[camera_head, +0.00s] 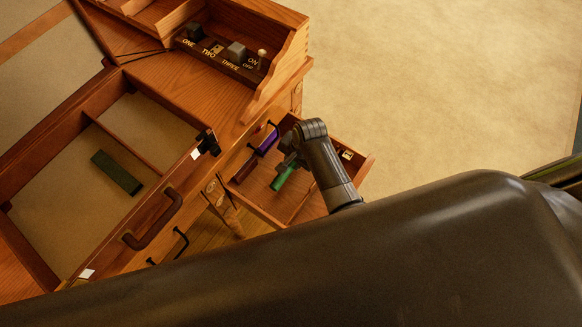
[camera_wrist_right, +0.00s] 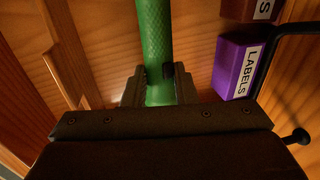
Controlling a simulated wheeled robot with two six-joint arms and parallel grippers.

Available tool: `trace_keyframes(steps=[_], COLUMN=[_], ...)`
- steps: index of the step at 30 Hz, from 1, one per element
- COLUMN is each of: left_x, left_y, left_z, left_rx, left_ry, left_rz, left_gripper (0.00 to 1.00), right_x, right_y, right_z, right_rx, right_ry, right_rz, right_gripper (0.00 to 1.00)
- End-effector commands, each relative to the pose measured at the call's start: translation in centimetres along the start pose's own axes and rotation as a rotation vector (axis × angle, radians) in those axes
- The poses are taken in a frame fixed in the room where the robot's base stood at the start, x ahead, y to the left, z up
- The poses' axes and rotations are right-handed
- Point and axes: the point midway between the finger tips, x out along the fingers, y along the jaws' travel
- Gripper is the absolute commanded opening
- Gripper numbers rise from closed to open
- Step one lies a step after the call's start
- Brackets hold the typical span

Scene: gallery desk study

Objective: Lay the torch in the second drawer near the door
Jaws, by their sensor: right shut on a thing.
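The green torch (camera_head: 284,178) is in the jaws of my right gripper (camera_head: 288,163), over an open wooden drawer (camera_head: 254,193) at the desk's right side. In the right wrist view, the ribbed green barrel (camera_wrist_right: 156,38) runs up between the two dark fingers (camera_wrist_right: 160,85), which are shut on it. I cannot tell whether the torch touches the drawer floor. Its far end is out of the wrist view. My left gripper is not in view.
A purple box marked LABELS (camera_wrist_right: 237,66) lies beside the torch, with a black bar (camera_wrist_right: 287,40) next to it. The desk's framed top compartment (camera_head: 165,205) holds a dark green block (camera_head: 117,172). A switch panel (camera_head: 220,54) stands behind.

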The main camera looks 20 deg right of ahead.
Motion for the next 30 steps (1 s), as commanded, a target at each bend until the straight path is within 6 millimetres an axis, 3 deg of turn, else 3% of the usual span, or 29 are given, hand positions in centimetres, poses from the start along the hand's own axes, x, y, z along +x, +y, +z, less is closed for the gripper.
trace_keyframes(steps=[4,10,23,24,28,30], left_x=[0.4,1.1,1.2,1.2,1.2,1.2], left_y=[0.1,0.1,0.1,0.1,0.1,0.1], left_z=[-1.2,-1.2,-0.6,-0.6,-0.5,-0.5], left_rx=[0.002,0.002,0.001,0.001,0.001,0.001], left_ry=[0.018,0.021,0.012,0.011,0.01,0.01], left_rz=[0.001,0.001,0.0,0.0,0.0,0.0], left_gripper=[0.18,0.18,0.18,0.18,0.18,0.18], right_x=[1.4,4.0,4.6,4.6,4.6,4.6], right_y=[0.3,0.9,1.0,1.1,1.1,1.1], right_z=[-0.1,-0.1,-0.1,-0.1,-0.1,-0.1], right_rx=[0.0,-0.001,0.0,0.0,0.0,0.0], right_ry=[0.0,0.001,0.001,0.001,0.001,0.001], right_rz=[0.0,-0.001,-0.001,-0.001,0.0,0.0], right_gripper=[0.0,0.0,0.0,0.28,0.45,0.47])
